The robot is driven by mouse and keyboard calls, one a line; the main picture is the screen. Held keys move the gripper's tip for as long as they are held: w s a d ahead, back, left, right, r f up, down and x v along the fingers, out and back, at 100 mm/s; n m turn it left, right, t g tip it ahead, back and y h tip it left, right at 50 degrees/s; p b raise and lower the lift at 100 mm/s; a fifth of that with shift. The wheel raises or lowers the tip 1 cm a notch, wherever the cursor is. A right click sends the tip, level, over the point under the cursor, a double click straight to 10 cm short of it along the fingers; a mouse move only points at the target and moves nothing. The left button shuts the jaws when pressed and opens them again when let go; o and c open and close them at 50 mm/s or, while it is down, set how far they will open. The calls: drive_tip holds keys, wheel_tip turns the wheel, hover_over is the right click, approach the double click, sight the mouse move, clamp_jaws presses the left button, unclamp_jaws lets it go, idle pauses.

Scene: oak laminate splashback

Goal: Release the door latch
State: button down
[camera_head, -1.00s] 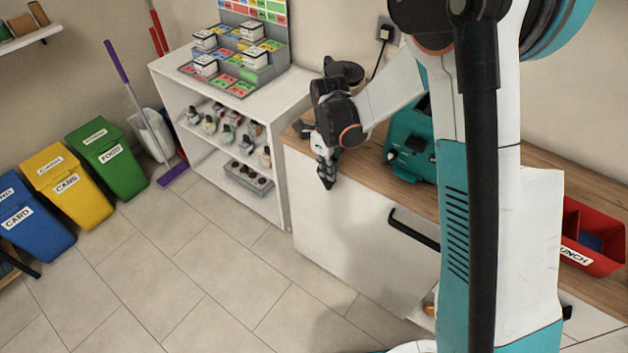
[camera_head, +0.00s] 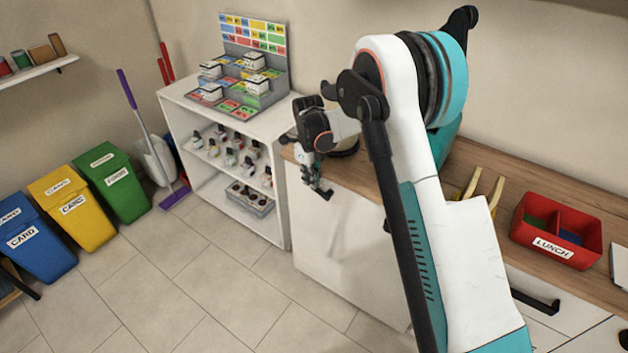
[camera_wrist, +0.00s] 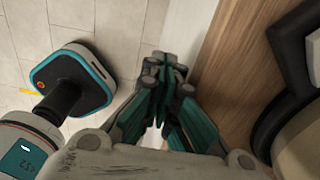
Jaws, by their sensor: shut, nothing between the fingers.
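My gripper (camera_head: 322,192) points down at the left end of the wooden counter, in front of the white cabinet front (camera_head: 335,235). In the wrist view its fingertips (camera_wrist: 166,64) are together and empty, over the counter edge and the floor. I cannot make out a door latch in either view. A dark, rounded object (camera_head: 346,147) stands on the counter behind my gripper; a black-framed object also shows at right in the wrist view (camera_wrist: 275,110).
A white shelf unit (camera_head: 285,200) stands close on the left. A red lunch box (camera_head: 558,255) and yellow-handled items (camera_head: 484,190) lie on the counter (camera_head: 490,160) at right. A black handle (camera_head: 535,301) juts out low right. The tiled floor (camera_head: 220,290) is clear.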

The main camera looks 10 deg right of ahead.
drive_tip(key=shift+w+a+f, duration=0.1)
drive_tip(key=shift+f, duration=0.05)
drive_tip(key=shift+r+p, duration=0.4)
drive_tip(key=shift+r, duration=0.45)
